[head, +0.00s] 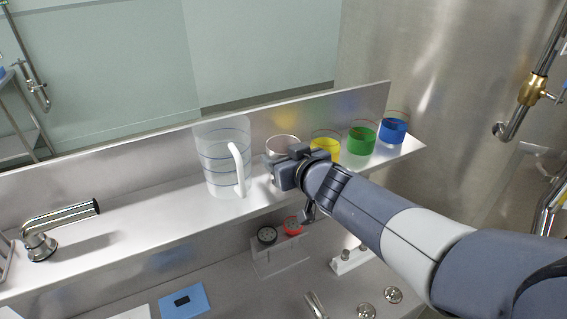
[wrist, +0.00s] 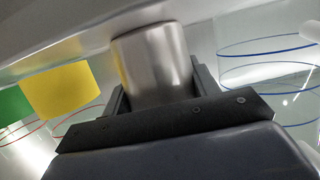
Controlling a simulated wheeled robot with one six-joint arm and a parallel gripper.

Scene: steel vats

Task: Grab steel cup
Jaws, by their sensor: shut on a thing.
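The steel cup (wrist: 152,62) is a plain grey metal cylinder in the middle of the wrist view, between the two dark fingers of my gripper (wrist: 157,88). My gripper is shut on it from the sides. In the head view the steel cup (head: 283,144) shows its round rim on the steel shelf, and my gripper (head: 284,168) covers much of its front. From these frames I cannot tell whether the cup touches the shelf or is slightly above it.
A clear measuring jug (head: 213,160) with a white handle stands just left of the cup. Glasses with yellow (head: 326,146), green (head: 362,141) and blue (head: 394,130) contents stand to the right on the shelf (head: 130,218). A steel spout (head: 62,220) is at far left.

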